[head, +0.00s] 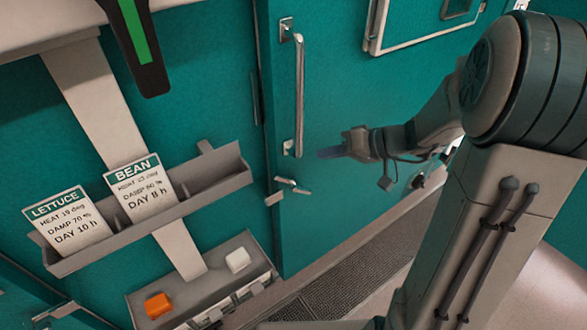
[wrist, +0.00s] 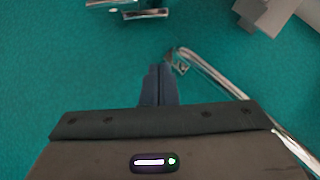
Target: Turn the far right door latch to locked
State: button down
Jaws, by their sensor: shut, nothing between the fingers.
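The door latch (head: 291,185) is a small silver lever on the teal door (head: 335,100), below the long vertical handle (head: 299,85). In the head view it lies nearly level, tilted slightly down to the right. It also shows at the top of the wrist view (wrist: 140,13), cut off by the edge. My gripper (head: 322,153) is shut and empty, to the right of and above the latch, apart from it. In the wrist view its closed fingertips (wrist: 158,70) lie beside the end of the handle (wrist: 215,75) and point at bare door.
A grey block (head: 274,198) sits at the door's edge, left of the latch. A rack (head: 215,182) with LETTUCE (head: 66,220) and BEAN (head: 140,188) cards is at left. Below it, a tray (head: 195,280) holds orange and white blocks. A dark floor grate (head: 350,275) lies below the door.

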jog(key=p, duration=0.1)
send_over(291, 183)
jog(key=d, duration=0.3)
notch_tip(291, 183, down, 4)
jog(key=shift+r, duration=0.15)
jog(key=shift+s+a+f, duration=0.2)
jog(key=shift+a+f, duration=0.25)
jog(key=shift+f, duration=0.05)
jog(key=shift+s+a+f, duration=0.2)
jog(key=shift+a+f, duration=0.2)
jog(key=shift+f, duration=0.05)
jog(key=shift+s+a+f, duration=0.3)
jog(key=shift+a+f, duration=0.15)
jog(key=shift+f, duration=0.1)
jog(key=shift+d+f, duration=0.1)
jog(key=shift+f, duration=0.05)
